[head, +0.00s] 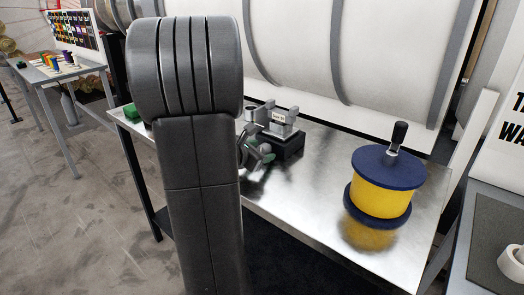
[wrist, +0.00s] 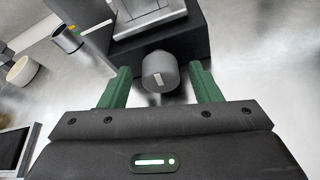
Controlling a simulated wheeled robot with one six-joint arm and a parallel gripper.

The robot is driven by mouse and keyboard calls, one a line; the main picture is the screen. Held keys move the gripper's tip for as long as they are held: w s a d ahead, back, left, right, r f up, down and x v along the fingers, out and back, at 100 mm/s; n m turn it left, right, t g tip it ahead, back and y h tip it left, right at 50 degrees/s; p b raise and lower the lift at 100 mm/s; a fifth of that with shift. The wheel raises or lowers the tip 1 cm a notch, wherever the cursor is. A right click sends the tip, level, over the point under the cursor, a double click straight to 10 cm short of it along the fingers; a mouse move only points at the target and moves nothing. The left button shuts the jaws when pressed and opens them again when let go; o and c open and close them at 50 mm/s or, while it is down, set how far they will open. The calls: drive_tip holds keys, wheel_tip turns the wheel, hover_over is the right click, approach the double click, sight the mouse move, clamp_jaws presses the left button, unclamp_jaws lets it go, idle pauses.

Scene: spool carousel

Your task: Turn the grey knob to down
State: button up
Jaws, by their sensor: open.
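The grey knob (wrist: 165,66) sticks out from the front of a black box (wrist: 195,42) in the wrist view. A short pale mark shows on the knob's face, toward the bottom of the picture. My gripper (wrist: 160,80) is open, with one green finger on each side of the knob. Gaps show between the fingers and the knob, so I see no contact. In the head view, my gripper (head: 254,158) is at the front of the black box (head: 290,146), partly hidden by my arm; the knob is small there.
The box stands on a shiny metal table (head: 310,195) and carries a metal fixture (head: 283,118). A yellow spool with blue flanges (head: 382,190) stands at the right. A green item (head: 131,111) lies at the left. The metal between box and spool is clear.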

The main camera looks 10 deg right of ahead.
drive_tip(key=shift+w+d+f, duration=0.2)
drive_tip(key=shift+w+d, duration=0.15)
drive_tip(key=c, duration=1)
drive_tip(key=shift+r, duration=0.1)
drive_tip(key=shift+n+g+h+p, duration=0.4)
drive_tip(key=shift+n+p, duration=0.35)
drive_tip(key=shift+n, duration=0.05)
drive_tip(key=shift+w+a+n+g+h+p, duration=0.1)
drive_tip(key=shift+n+g+h+p, duration=0.45)
drive_tip(key=shift+n, duration=0.65)
